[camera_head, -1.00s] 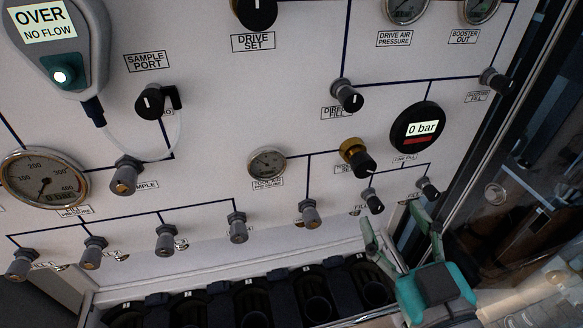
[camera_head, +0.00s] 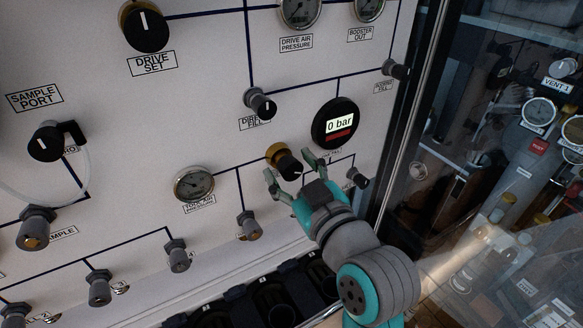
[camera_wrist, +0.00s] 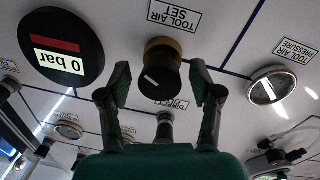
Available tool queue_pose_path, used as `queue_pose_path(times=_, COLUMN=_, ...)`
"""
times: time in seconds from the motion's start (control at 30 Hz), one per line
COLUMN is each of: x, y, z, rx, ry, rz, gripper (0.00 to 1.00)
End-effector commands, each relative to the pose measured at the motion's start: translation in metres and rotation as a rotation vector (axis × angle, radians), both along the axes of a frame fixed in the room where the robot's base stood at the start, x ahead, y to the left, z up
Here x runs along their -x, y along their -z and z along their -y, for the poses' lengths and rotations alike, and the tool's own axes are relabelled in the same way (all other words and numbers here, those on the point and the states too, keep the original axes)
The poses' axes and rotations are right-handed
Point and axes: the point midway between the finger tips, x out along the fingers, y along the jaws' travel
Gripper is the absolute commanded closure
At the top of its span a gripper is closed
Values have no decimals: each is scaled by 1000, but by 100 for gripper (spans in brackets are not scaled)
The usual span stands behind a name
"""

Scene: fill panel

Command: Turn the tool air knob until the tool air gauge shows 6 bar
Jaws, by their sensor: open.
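The tool air knob is black with a brass collar (camera_head: 284,160) and sits on the white panel. In the wrist view the knob (camera_wrist: 160,78) shows under the label "TOOL AIR SET", with a white line on its face. My gripper (camera_head: 293,170) is open in front of the knob, one finger to each side of it in the wrist view (camera_wrist: 159,85). I cannot tell whether a finger touches it. The tool air gauge (camera_head: 194,183) is a small round dial left of the knob; it also shows in the wrist view (camera_wrist: 272,91). Its reading is too small to tell.
A black digital gauge (camera_head: 338,124) reading "0 bar" is up and right of the knob. The direct fill knob (camera_head: 260,104) is above. Small valves (camera_head: 247,226) sit below. Dark holders (camera_head: 272,302) line the panel's foot. A glass door (camera_head: 480,150) is at the right.

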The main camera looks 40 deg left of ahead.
Motion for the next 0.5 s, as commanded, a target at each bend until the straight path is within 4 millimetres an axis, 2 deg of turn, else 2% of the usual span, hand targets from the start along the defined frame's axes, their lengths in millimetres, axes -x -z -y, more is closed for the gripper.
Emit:
queue_pose_path(times=0.27, x=-1, y=0, z=-2, rx=0, ry=1, rz=0, gripper=35)
queue_pose_path(times=0.37, x=-1, y=0, z=-1, rx=0, ry=1, rz=0, gripper=55)
queue_pose_path(times=0.5, x=-1, y=0, z=-1, rx=0, ry=1, rz=0, gripper=90)
